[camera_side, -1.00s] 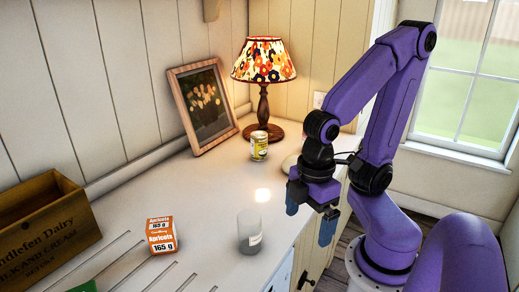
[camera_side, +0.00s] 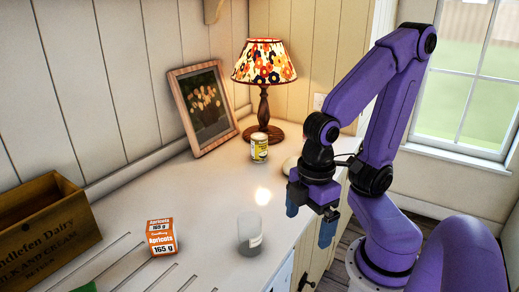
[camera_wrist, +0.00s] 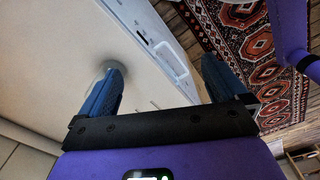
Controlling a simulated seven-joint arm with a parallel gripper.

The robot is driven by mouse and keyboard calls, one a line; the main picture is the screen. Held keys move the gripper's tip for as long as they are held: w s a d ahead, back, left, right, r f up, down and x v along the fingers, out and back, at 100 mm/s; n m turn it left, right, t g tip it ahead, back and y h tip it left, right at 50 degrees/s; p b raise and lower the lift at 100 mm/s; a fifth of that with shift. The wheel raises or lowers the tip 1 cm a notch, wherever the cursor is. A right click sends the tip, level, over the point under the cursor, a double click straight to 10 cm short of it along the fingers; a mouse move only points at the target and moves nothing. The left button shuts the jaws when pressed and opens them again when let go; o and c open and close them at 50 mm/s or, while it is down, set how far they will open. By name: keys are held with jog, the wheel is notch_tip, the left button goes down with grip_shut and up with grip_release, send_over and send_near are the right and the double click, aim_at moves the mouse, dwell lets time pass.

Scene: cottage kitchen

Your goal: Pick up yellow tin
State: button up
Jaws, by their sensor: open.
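A small yellow tin (camera_side: 259,148) with a pale label stands upright on the white counter, just in front of the lamp's base in the side view. My gripper (camera_side: 309,225) hangs at the counter's right edge, in front and to the right of the tin, apart from it. It is open and empty. In the wrist view my gripper (camera_wrist: 160,85) shows its two blue fingers spread wide over the counter's edge. I cannot make out the tin in the wrist view.
A floral lamp (camera_side: 263,95) and a framed picture (camera_side: 204,108) stand behind. A glass jar (camera_side: 250,235), an orange apricots box (camera_side: 161,237) and a wooden crate (camera_side: 40,228) stand on the counter (camera_side: 190,190). A pale round thing (camera_side: 290,166) is partly hidden behind my gripper.

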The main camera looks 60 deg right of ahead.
jog(key=w+d+f+n+t+h, duration=0.1)
jog(key=w+d+t+h, duration=0.2)
jog(key=w, duration=0.6)
jog(key=n+t+h, duration=0.2)
jog(key=n+h, duration=0.7)
jog(key=h, duration=0.1)
send_near(257, 138)
jog(key=x, duration=0.9)
jog(key=shift+s+x, duration=0.15)
jog(key=shift+x, duration=1.2)
jog(key=shift+s+x, duration=0.1)
jog(key=shift+x, duration=1.2)
jog(key=shift+f, duration=0.15)
jog(key=c, duration=1.3)
